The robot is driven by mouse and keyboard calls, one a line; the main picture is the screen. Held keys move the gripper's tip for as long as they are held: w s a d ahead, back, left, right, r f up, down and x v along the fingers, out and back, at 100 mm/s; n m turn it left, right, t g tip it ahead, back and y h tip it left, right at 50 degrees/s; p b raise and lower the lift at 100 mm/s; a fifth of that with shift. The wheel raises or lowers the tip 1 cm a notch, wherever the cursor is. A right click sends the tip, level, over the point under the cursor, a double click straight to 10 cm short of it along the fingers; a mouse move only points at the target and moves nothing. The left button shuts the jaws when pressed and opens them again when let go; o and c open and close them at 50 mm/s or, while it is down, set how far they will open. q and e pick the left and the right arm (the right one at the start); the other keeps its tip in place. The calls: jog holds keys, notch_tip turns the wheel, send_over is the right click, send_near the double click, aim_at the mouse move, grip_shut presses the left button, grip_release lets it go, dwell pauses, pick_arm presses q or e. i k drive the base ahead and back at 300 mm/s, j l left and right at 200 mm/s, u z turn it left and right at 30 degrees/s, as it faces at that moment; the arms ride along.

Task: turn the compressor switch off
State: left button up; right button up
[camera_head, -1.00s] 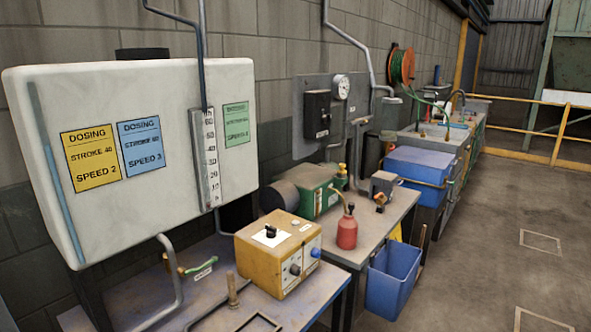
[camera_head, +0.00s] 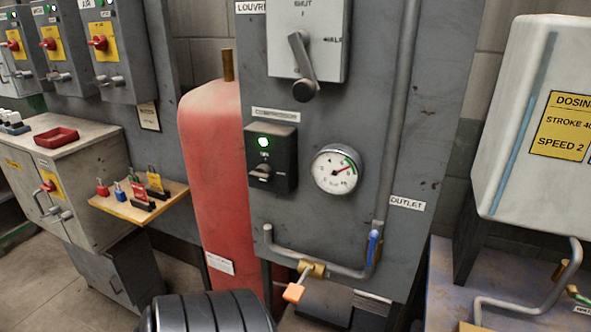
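The compressor switch (camera_head: 271,157) is a black box on a grey panel, under a small label that seems to read COMPRESSOR. Its round lamp glows green and a small grey lever sits below the lamp. The lever's marking is too small to read. A round pressure gauge (camera_head: 336,169) with a red needle is just right of the switch.
A louvre lever box (camera_head: 308,40) is above the switch. A red tank (camera_head: 214,170) stands to the left, and an outlet pipe with a blue-handled valve (camera_head: 374,247) runs below.

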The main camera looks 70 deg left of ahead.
aim_at(263, 172)
jog(key=u, duration=1.85)
